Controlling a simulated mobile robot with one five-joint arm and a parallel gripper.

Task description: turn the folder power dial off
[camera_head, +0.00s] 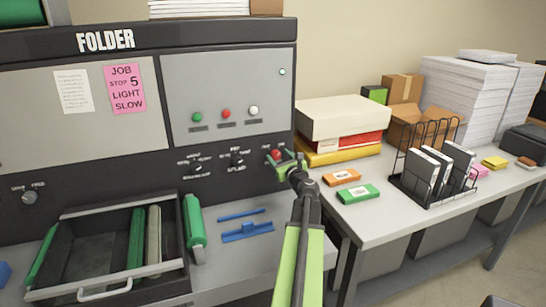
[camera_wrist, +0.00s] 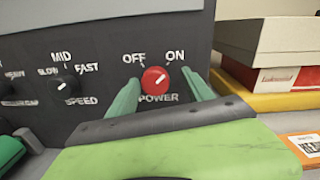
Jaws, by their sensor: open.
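The red power dial (camera_wrist: 155,80) is on the dark lower panel of the folder (camera_head: 105,41), between the OFF label on its left and the ON label on its right. Its white pointer mark tilts up and right, toward ON. In the head view the dial (camera_head: 276,154) shows just beyond my gripper. My gripper (camera_head: 286,164) is open, with one green finger on each side of the dial in the wrist view (camera_wrist: 160,92). The dial appears between the fingertips, and I cannot tell whether they touch it.
The black speed dial (camera_wrist: 66,83) is left of the power dial. Green, red and white buttons (camera_head: 226,114) sit above. A black tray (camera_head: 110,289) with rollers stands below left. Stacked boxes (camera_head: 343,118) and a wire rack (camera_head: 428,165) stand on the right table.

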